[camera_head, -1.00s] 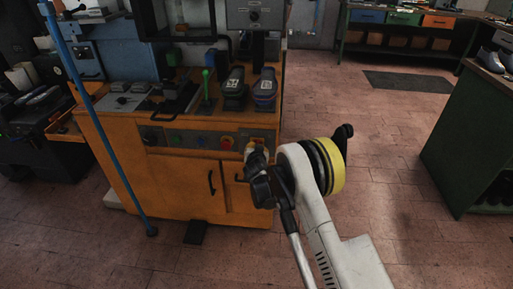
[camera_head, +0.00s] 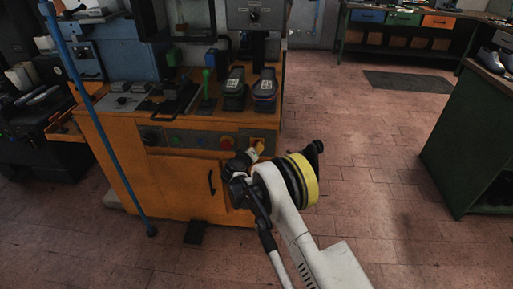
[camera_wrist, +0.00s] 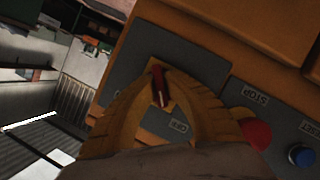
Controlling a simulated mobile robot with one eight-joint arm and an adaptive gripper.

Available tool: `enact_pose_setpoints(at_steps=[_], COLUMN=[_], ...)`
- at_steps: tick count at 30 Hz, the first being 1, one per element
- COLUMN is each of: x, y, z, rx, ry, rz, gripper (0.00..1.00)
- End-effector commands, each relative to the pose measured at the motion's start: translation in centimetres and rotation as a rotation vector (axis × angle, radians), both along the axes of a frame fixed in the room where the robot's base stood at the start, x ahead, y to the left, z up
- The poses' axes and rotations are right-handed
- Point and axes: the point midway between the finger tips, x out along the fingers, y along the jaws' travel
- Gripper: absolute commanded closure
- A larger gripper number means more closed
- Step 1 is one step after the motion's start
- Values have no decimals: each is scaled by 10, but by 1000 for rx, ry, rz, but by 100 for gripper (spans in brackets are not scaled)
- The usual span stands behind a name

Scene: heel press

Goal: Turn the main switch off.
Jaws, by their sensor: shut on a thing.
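The main switch is a red handle (camera_wrist: 158,84) on a yellow plate (camera_wrist: 178,97), set in a grey panel (camera_wrist: 203,68). In the wrist view, the yellow fingers of my gripper (camera_wrist: 162,78) close in on the handle from both sides and are shut on it. An upside-down label (camera_wrist: 178,126) that seems to read OFF lies beside the plate. In the head view, my gripper (camera_head: 257,148) is at the right end of the machine's front control strip and hides most of the switch.
A red button (camera_wrist: 256,130) by a STOP label and a blue button (camera_wrist: 300,155) lie close to my right finger. A blue pole (camera_head: 105,135) stands at left.

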Motion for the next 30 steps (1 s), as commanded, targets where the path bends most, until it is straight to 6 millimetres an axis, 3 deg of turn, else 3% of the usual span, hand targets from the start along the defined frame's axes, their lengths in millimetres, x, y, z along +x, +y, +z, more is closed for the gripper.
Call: enact_pose_setpoints(at_steps=[10, 26, 29, 30], x=[0, 0, 0, 0], y=[0, -1, -1, -1], z=[0, 0, 0, 0], rx=[-139, -164, -164, -164], ry=[4, 5, 5, 5], rz=[1, 0, 0, 0], gripper=[100, 100, 68, 67])
